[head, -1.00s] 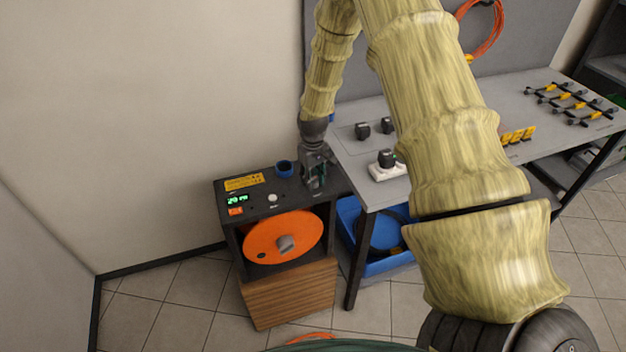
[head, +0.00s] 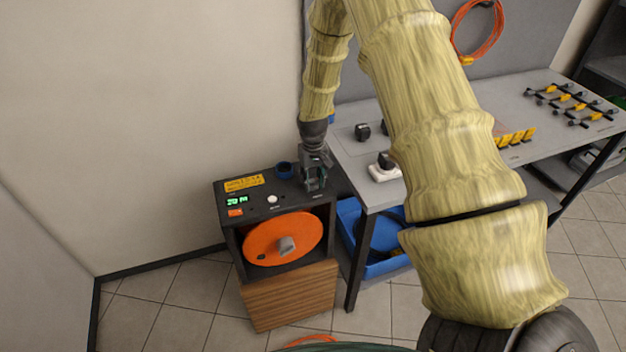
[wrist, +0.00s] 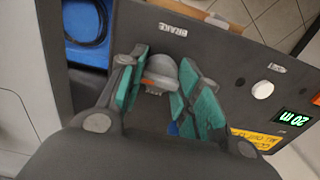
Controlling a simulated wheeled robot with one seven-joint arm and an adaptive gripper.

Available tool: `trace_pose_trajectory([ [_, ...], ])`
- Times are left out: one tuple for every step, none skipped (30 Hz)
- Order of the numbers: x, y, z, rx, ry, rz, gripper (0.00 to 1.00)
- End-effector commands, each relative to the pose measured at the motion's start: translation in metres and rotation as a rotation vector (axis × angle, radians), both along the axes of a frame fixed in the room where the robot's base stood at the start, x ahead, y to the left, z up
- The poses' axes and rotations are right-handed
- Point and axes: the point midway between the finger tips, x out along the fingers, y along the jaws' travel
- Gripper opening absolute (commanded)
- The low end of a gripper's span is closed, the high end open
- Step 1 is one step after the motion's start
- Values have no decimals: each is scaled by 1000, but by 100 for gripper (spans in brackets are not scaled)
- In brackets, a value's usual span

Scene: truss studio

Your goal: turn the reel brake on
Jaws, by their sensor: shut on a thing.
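The reel box (head: 225,204) stands beside the table, with a large orange reel (head: 262,240) in its open front. Its top panel also shows in the wrist view (wrist: 222,55), with a BRAKE label (wrist: 173,30). Beside that label is a grey brake knob (wrist: 161,70). My gripper (head: 315,184) points down at the right end of the panel. In the wrist view my gripper (wrist: 162,76) has its green-padded fingers on both sides of the knob, shut on it. The fingers partly hide the knob and its setting cannot be read.

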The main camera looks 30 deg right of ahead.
Motion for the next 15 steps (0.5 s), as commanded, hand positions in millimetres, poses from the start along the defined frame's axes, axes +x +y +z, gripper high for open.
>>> trace_pose_trajectory([
  [1,-1,0,0,-2,-1,35],
  [1,-1,0,0,-2,-1,40],
  [1,-1,0,0,-2,-1,48],
  [1,-1,0,0,-2,-1,53],
  [1,0,0,0,-1,0,56],
  [0,0,0,0,-1,0,56],
  [0,0,0,0,-1,0,56],
  [0,0,0,0,-1,0,56],
  [0,0,0,0,-1,0,56],
  [0,0,0,0,-1,0,56],
  [0,0,0,0,-1,0,56],
  [0,0,0,0,-1,0,56],
  [0,0,0,0,-1,0,56],
  [0,0,1,0,-1,1,56],
  [0,0,2,0,-1,1,56],
])
